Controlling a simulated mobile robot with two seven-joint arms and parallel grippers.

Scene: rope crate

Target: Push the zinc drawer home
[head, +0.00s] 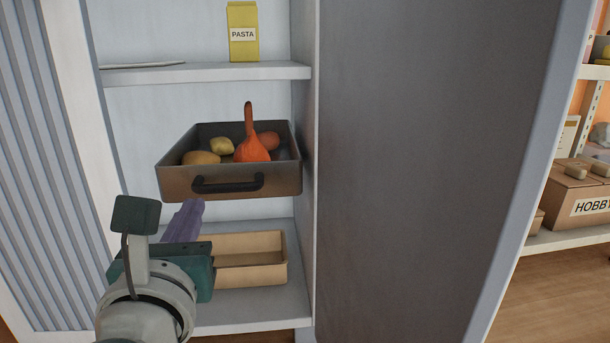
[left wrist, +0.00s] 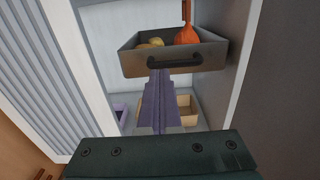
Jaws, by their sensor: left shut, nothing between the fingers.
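The zinc drawer (head: 280,182) is a grey metal box with a black bar handle (head: 228,184) on its front. It stands out from the cupboard, below the shelf, and holds several potatoes and an orange gourd. It also shows in the left wrist view (left wrist: 200,57). My left gripper (head: 190,204) is shut and empty, its purple fingers pointing at the drawer. In the head view its tips show just below the drawer front, left of the handle. In the left wrist view the fingertips (left wrist: 159,73) overlap the lower front; I cannot tell whether they touch.
A tan wooden tray (head: 280,276) lies on the bottom shelf below the drawer. A pasta box (head: 243,50) stands on the shelf above. The cupboard's right side panel (head: 420,160) is close to the drawer. A lilac bin (left wrist: 121,112) shows low at the left.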

